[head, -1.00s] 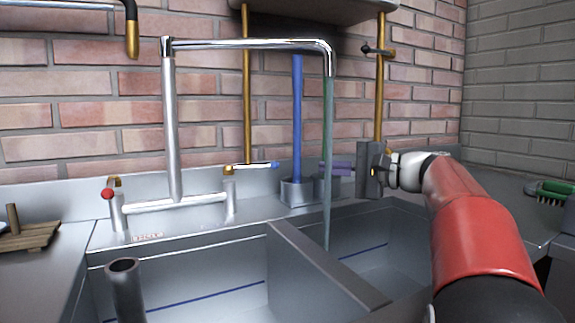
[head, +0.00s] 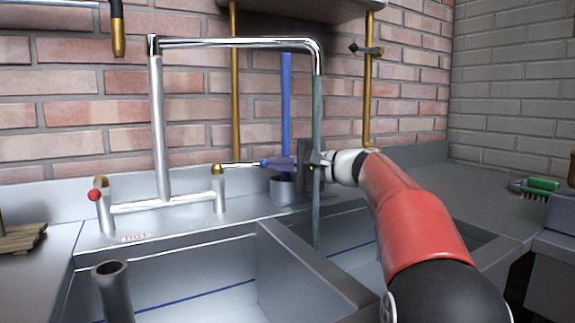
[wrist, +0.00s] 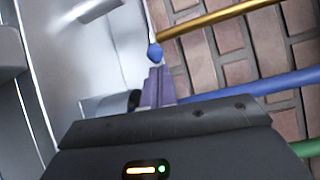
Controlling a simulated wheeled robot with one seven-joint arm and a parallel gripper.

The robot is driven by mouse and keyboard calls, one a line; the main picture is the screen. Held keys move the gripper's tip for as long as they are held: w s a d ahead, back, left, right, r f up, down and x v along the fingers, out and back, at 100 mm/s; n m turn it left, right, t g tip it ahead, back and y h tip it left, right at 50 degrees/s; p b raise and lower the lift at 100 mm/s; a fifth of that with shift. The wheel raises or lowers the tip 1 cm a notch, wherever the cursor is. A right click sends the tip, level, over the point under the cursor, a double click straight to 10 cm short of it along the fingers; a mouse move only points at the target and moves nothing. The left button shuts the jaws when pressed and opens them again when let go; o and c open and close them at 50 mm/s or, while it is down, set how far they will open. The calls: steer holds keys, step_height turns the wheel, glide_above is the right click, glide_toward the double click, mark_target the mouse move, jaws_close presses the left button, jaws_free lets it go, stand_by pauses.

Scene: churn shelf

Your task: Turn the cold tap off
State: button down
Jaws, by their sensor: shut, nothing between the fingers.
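The chrome mixer tap (head: 160,130) stands behind the sink, its spout arching right. The cold tap's lever (head: 238,164) points right from the brass-capped right post. Its blue tip (wrist: 154,52) shows in the wrist view just beyond my purple fingertips. My gripper (head: 268,163) is shut and empty, level with the lever's end. I cannot tell whether they touch. A bluish-green translucent column (head: 317,200), apparently running water, hangs below the spout into the sink. My wrist is behind or beside it. The red-knobbed hot tap (head: 97,195) is at the left post.
A blue pole (head: 286,100) stands in a grey holder (head: 284,190) close behind my gripper. A brass pipe (head: 235,90) runs up the brick wall. The sink divider (head: 300,265) is below my arm. A green brush (head: 541,184) lies on the right counter.

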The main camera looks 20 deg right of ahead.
steer(key=shift+s+f, duration=0.1)
stand_by(0.3)
steer(key=shift+s+m+t+h+b, duration=0.4)
steer(key=shift+t+h+b, duration=0.1)
steer(key=shift+b, duration=0.1)
steer(key=shift+s, duration=0.1)
